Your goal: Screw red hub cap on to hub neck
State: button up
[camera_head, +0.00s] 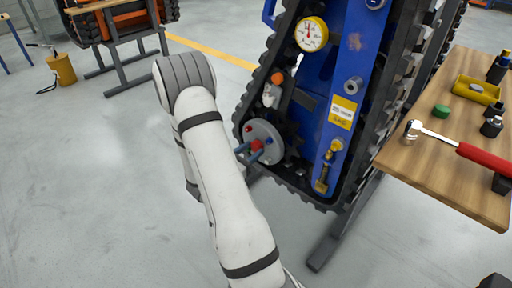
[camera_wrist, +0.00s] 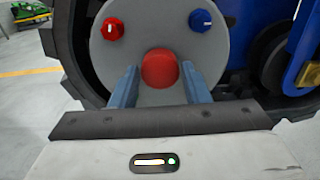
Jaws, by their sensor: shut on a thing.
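The red hub cap (camera_wrist: 160,68) sits between the two blue-grey fingers of my gripper (camera_wrist: 160,84) in the wrist view, at the middle of the grey hub disc (camera_wrist: 108,62). My gripper is shut on the cap. In the head view the red cap (camera_head: 257,145) and my gripper's fingers (camera_head: 250,151) show in front of the grey disc (camera_head: 270,134). The hub neck is hidden behind the cap, so I cannot tell how far the cap is seated on it.
The disc carries a red knob (camera_wrist: 113,29) and a blue knob (camera_wrist: 201,20). Black track surrounds the blue carrier (camera_head: 345,70), which bears a gauge (camera_head: 311,34). A wooden bench (camera_head: 428,165) at right holds a hammer (camera_head: 440,138) and a green cap (camera_head: 442,111).

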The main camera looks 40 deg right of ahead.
jog(key=shift+f+m+b, duration=0.35)
jog(key=shift+m+b, duration=0.35)
jog(key=shift+b, duration=0.35)
jog(key=shift+m+b, duration=0.8)
jog(key=shift+b, duration=0.1)
jog(key=m+b, duration=0.5)
jog(key=b, duration=0.2)
jog(key=shift+m, duration=0.3)
jog(key=shift+r+m+b, duration=0.1)
jog(key=shift+m+b, duration=0.25)
jog(key=shift+m, duration=0.05)
jog(key=shift+r, duration=0.25)
jog(key=shift+m, duration=0.3)
